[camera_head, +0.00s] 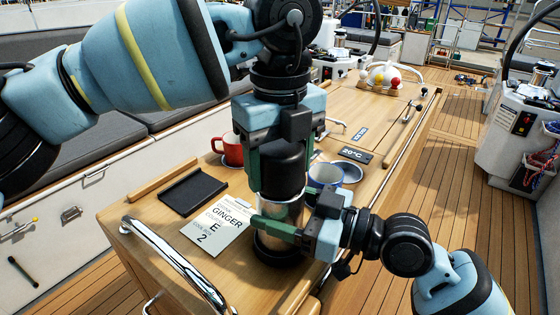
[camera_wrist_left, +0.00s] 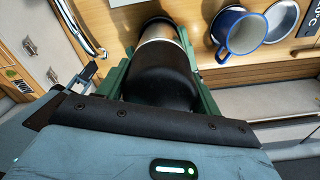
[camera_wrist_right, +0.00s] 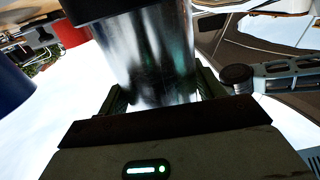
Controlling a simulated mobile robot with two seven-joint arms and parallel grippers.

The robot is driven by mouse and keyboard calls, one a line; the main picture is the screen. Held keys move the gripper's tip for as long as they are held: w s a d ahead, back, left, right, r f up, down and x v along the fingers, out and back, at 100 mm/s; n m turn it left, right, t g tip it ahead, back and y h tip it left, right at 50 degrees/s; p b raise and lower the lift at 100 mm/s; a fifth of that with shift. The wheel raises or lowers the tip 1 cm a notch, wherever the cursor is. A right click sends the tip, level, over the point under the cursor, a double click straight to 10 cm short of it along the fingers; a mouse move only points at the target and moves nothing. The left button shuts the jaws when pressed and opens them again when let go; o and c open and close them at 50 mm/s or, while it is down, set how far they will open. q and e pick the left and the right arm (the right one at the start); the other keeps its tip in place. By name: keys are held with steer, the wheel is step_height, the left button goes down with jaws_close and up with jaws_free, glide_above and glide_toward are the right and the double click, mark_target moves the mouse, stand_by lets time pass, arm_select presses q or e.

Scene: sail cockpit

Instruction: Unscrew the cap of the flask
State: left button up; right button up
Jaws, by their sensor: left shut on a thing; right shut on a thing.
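The flask (camera_head: 291,212) stands upright on the wooden cockpit table, with a silver metal body and a dark base. Its black cap (camera_head: 283,168) sits on top of the body. My left gripper (camera_head: 280,165) comes down from above and is shut on the cap, one green finger on each side; the cap also shows in the left wrist view (camera_wrist_left: 160,78). My right gripper (camera_head: 277,228) comes from the right and is shut on the silver body; that body fills the middle of the right wrist view (camera_wrist_right: 147,55). The far fingers are partly hidden.
A red mug (camera_head: 231,150) and a black tray (camera_head: 192,191) stand left of the flask. A printed card (camera_head: 220,226) lies close by. A metal rail (camera_head: 175,262) runs along the near left table edge.

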mark_target(280, 145)
arm_select(q)
steer(key=n, duration=0.6)
steer(key=shift+n, duration=0.3)
steer(key=n, duration=0.6)
steer(key=o, duration=1.1)
steer(key=shift+r, duration=0.1)
steer(key=shift+r, duration=2.2)
steer(key=shift+c, duration=0.6)
